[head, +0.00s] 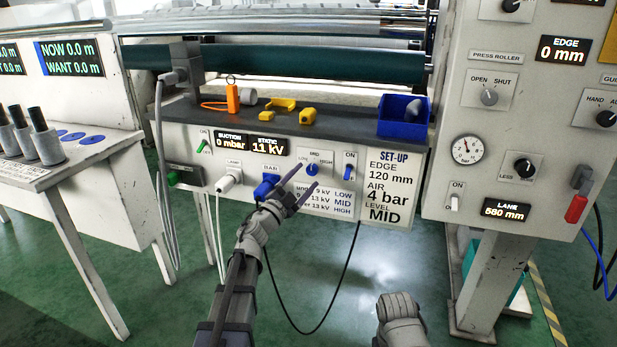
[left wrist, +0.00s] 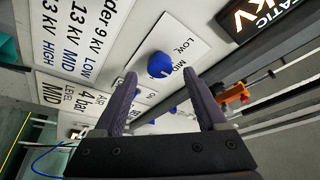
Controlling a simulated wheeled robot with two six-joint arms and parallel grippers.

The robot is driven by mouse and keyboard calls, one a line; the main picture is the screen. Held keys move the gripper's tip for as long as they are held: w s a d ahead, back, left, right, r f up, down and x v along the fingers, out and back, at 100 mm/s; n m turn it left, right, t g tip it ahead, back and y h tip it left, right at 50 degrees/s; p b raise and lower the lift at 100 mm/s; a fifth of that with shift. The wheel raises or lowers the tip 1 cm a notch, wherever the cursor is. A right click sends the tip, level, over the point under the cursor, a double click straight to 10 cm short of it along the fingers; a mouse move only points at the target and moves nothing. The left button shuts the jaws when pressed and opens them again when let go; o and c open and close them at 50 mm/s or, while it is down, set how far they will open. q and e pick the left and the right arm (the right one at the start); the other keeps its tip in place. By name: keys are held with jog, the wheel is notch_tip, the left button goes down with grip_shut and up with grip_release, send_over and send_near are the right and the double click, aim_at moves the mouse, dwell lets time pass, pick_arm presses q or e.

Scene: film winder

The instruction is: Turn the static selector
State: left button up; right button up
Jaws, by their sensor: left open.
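The static selector is a round blue knob (head: 312,170) on a white plate marked LOW, MID and HIGH, on the front of the machine. My left gripper (head: 307,175) is open, its two fingers reaching toward the knob. In the left wrist view the knob (left wrist: 160,65) lies ahead, between and just beyond the fingertips (left wrist: 161,88), with a visible gap. I cannot make out which mark its pointer is on. The STATIC display (head: 269,145) reads 11 kV. The set-up panel (head: 394,188) says LEVEL MID. My right gripper is not in view; part of my right arm shows at the bottom.
A blue switch (head: 348,172) stands close right of the selector. A blue plug (head: 266,186) and a white plug (head: 229,179) with cables are to the left. The ledge above holds a blue bin (head: 391,130), an orange tool (head: 232,98) and yellow parts (head: 307,116).

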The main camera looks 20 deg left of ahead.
pick_arm(q)
jog(key=b+v, duration=0.1)
jog(key=v, duration=0.3)
jog(key=shift+s+a+f, duration=0.1)
jog(key=shift+s, duration=0.2)
dwell(1.9)
